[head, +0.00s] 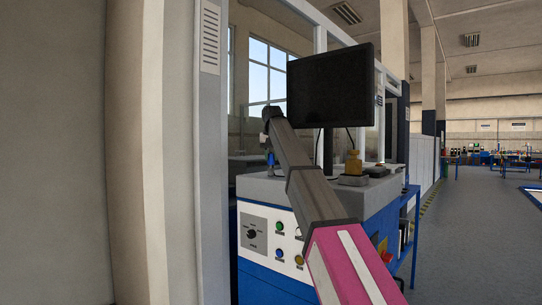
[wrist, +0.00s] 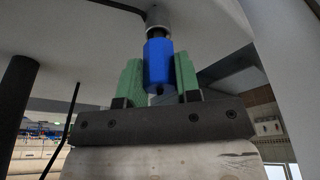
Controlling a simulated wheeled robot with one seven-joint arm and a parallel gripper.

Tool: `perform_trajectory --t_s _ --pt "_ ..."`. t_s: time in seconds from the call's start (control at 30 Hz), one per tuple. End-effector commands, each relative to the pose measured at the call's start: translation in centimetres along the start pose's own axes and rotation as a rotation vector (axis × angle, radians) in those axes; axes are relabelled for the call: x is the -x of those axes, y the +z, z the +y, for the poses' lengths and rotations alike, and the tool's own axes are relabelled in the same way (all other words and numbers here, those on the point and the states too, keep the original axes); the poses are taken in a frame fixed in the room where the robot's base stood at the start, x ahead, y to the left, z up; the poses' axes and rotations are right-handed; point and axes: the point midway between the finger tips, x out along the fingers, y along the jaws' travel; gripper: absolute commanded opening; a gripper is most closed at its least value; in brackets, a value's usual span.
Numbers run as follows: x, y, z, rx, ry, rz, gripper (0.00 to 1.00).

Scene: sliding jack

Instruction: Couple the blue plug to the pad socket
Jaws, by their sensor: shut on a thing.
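The blue plug (wrist: 158,66) is in the wrist view, a short blue cylinder between the green fingertips of my gripper (wrist: 158,78). The fingers are shut on its sides. A dark neck extends from the plug's far end to a short grey round fitting (wrist: 158,16) on a pale surface, which may be the pad socket. Plug and fitting are in line; I cannot tell whether they are joined. In the head view my gripper (head: 269,148) is small, above the grey bench top, with a bit of the blue plug (head: 271,159) showing below it.
A black monitor (head: 331,87) stands on the bench to the right of my gripper. A yellow object (head: 353,163) sits on a dark base at the bench's right. The blue-and-white control panel (head: 273,240) faces me. A pale wall (head: 145,150) fills the left; floor at right is open.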

Motion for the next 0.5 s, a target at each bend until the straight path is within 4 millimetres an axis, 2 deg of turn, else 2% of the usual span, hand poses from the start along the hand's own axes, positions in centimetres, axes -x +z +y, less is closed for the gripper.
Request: perform_trajectory --t_s 0.5 --pt "-1.13 0.28 0.0 0.0 0.0 0.0 0.07"
